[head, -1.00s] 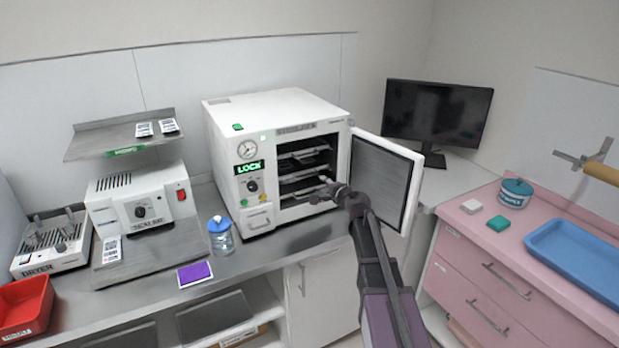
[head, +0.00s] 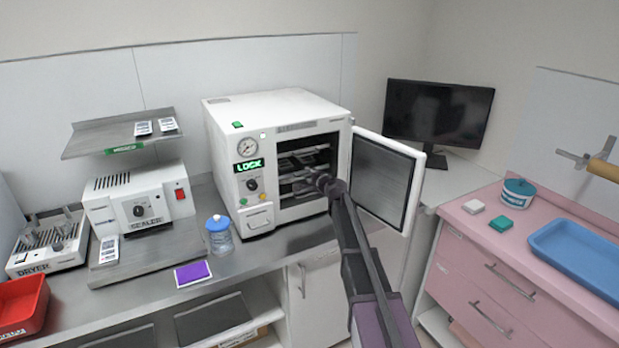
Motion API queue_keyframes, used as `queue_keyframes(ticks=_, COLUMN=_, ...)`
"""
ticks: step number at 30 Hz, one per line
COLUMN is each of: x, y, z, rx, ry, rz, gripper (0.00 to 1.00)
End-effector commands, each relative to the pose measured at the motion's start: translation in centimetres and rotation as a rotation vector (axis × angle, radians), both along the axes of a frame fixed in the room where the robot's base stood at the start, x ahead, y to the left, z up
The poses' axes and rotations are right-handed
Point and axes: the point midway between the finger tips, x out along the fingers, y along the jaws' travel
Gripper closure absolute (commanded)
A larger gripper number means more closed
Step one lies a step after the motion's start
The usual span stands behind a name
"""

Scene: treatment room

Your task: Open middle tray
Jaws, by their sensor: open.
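The white steriliser (head: 290,110) stands on the grey counter with its door (head: 385,180) swung wide open to the right. Its dark chamber holds several stacked metal trays (head: 290,188), partly hidden by my arm. My gripper (head: 312,176) is at the chamber opening, in front of the trays at about mid height. It is open. Its fingertips are small and dark against the chamber, so I cannot tell whether they touch a tray.
The open door stands close to the right of my arm. A sealer (head: 140,208) stands further left. A pink cabinet (head: 480,250) is at the right.

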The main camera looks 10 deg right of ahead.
Motion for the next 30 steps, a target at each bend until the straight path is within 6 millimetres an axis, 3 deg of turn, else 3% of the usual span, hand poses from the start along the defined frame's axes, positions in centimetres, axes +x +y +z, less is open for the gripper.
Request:
queue_keyframes(ticks=10, x=0.15, y=0.03, z=-0.02, rx=0.0, ry=0.0, rz=-0.001, gripper=0.54)
queue_keyframes(ticks=15, x=0.15, y=0.01, z=-0.03, rx=0.0, ry=0.0, rz=-0.001, gripper=1.0)
queue_keyframes(ticks=30, x=-0.57, y=-0.36, z=-0.03, rx=0.0, ry=0.0, rz=-0.002, gripper=1.0)
